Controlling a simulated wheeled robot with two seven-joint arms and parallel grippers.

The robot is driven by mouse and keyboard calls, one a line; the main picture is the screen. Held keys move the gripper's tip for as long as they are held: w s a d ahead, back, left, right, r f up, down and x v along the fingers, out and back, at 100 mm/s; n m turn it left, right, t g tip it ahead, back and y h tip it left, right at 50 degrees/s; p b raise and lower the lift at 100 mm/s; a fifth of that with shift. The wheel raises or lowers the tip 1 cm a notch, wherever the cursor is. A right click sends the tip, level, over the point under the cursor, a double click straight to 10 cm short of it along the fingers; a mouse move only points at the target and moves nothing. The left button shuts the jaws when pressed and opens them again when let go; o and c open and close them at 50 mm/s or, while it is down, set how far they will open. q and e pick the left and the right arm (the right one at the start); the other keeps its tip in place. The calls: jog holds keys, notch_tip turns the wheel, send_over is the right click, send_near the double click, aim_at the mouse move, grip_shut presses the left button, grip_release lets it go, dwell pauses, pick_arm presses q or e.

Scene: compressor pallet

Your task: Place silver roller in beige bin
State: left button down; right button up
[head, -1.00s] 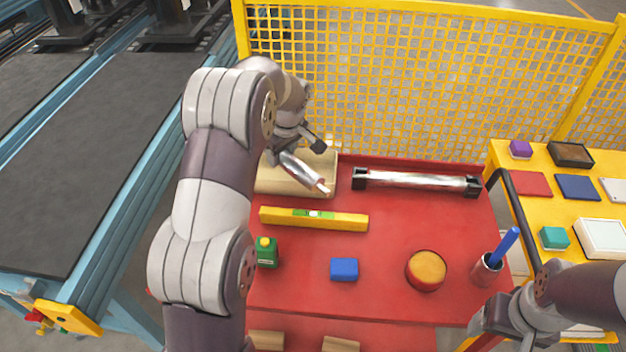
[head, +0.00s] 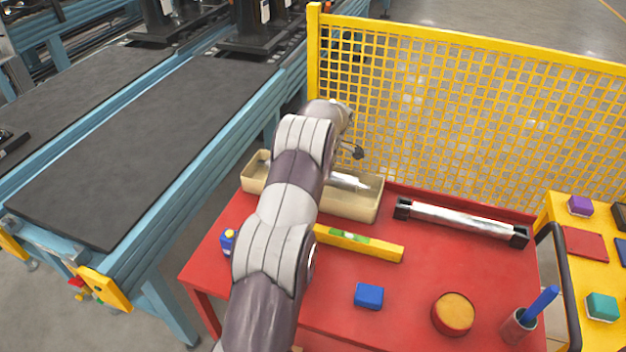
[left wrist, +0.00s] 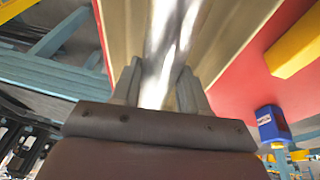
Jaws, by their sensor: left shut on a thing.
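The silver roller (head: 350,181) is a shiny metal cylinder, partly hidden behind my left arm. It lies at the opening of the beige bin (head: 355,208), within its outline; I cannot tell whether it touches the bottom. My left gripper is shut on the roller; its fingers (left wrist: 158,88) sit on either side of the shiny roller (left wrist: 166,45) in the left wrist view. The beige bin (left wrist: 238,40) fills the background there. In the head view my forearm hides most of that gripper and the middle of the bin. My right gripper is out of view.
A second silver cylinder with black end blocks (head: 462,221) lies right of the bin on the red table (head: 420,285). A yellow level (head: 360,243) lies in front of the bin. A blue block (head: 369,296) and round tin (head: 453,314) are nearer. A yellow mesh fence (head: 440,120) stands behind.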

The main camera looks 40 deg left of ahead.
pick_arm(q)
notch_tip(320, 180, down, 3)
jog(key=shift+d+f+p, duration=0.1)
jog(key=shift+d+p, duration=0.05)
jog(key=shift+p, duration=0.2)
jog(key=shift+f, duration=0.45)
jog(key=c, duration=0.6)
grip_release()
